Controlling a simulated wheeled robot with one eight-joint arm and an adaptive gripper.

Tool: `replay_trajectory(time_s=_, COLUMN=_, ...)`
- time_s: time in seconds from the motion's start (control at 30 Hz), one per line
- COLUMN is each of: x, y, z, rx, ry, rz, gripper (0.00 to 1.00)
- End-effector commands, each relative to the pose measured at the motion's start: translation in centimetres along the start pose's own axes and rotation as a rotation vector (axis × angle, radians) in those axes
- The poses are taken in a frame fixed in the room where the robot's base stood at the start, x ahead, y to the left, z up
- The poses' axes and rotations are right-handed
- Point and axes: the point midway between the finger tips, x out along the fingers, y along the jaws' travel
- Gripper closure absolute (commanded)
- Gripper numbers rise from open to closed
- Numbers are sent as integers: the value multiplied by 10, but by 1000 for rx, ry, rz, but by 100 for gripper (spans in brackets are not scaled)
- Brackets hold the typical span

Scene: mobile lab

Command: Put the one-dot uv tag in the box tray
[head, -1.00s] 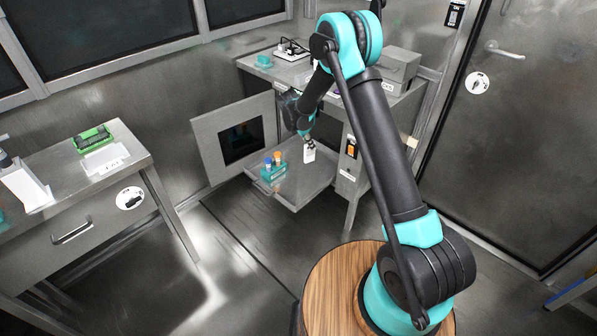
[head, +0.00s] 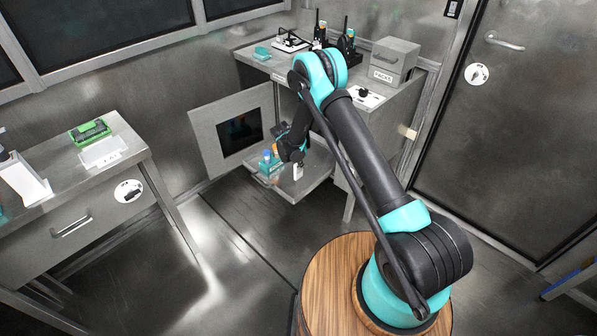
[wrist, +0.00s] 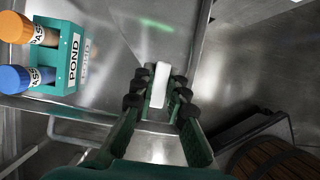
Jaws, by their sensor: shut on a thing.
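A small white tag (wrist: 161,82) is between the fingers of my gripper (wrist: 158,95), which is shut on it. It is seen nearly edge-on in the wrist view, and no dots can be made out. In the head view the tag (head: 298,174) hangs under my gripper (head: 298,164), over the front part of the pulled-out metal tray (head: 316,170). I cannot tell whether the tag touches the tray. The tray (wrist: 120,55) also shows beneath my fingers in the wrist view.
A teal rack (wrist: 68,58) labelled POND, with orange-capped and blue-capped bottles, stands on the tray's left side. An open door (head: 205,135) with a dark window is left of the tray. The left bench (head: 125,150) carries a green case (head: 90,133).

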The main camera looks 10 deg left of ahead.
Motion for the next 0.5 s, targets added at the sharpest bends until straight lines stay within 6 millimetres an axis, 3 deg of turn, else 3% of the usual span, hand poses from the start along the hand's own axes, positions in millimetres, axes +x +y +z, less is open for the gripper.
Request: replay_trajectory(time_s=0.5, x=44, y=0, z=-18, rx=0, ry=0, rz=0, gripper=100)
